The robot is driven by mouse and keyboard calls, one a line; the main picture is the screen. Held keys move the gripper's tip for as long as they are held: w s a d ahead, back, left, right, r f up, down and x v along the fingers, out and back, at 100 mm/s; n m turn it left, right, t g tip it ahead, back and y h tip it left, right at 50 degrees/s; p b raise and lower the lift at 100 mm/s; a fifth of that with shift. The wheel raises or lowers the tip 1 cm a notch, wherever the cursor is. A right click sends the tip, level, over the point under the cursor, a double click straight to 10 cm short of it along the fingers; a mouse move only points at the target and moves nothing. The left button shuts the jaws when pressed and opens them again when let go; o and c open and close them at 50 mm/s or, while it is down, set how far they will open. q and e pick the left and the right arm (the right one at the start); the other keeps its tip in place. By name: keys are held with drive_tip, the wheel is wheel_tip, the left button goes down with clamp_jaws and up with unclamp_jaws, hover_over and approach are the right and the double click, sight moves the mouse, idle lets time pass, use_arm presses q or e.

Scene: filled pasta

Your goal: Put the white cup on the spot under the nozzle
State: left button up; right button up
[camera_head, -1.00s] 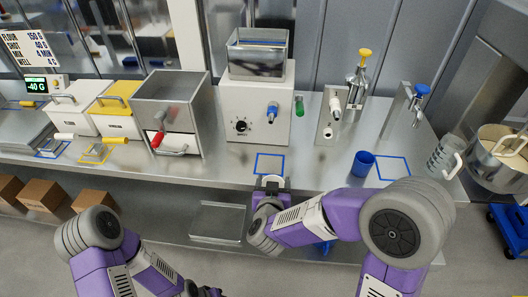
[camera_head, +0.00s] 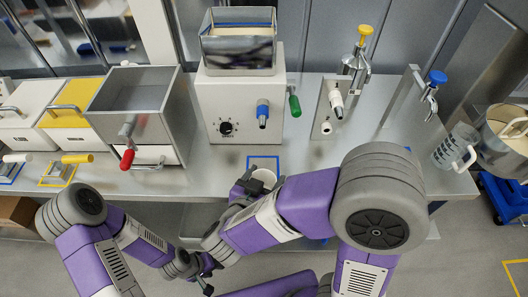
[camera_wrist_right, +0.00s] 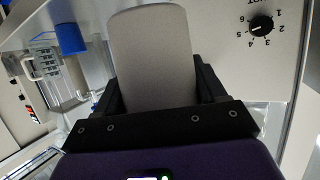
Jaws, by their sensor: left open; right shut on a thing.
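The white cup (camera_head: 266,176) is shut in my right gripper (camera_head: 250,188), at the front edge of the blue square outline (camera_head: 262,159) on the counter. I cannot tell whether its base touches the counter. The blue nozzle (camera_head: 263,113) on the white dial machine (camera_head: 226,90) is behind and above it. In the right wrist view the cup (camera_wrist_right: 157,55) fills the space between the dark fingers, and the machine's dial (camera_wrist_right: 262,25) shows at right. My left gripper (camera_head: 203,280) is open, low in front of the counter, away from the cup.
A green handle (camera_head: 295,105) sticks out beside the blue nozzle. A yellow-topped tap (camera_head: 362,45), a blue-topped tap (camera_head: 435,85) and a clear jug (camera_head: 455,148) stand to the right. A metal hopper with a red handle (camera_head: 128,158) is at left. My right arm hides the counter's right front.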

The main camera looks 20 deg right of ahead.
drive_tip(key=w+d+b, duration=0.2)
drive_tip(key=w+d, duration=0.2)
drive_tip(key=w, duration=0.9)
drive_tip(key=f+b, duration=0.2)
drive_tip(key=f, duration=0.1)
drive_tip(key=f+b, duration=0.1)
drive_tip(key=f, duration=0.3)
drive_tip(key=shift+s+a+f+b, duration=0.1)
drive_tip(key=shift+s+a+b, duration=0.1)
drive_tip(key=shift+b, duration=0.2)
drive_tip(key=shift+w+f, duration=0.1)
drive_tip(key=o, duration=1.1)
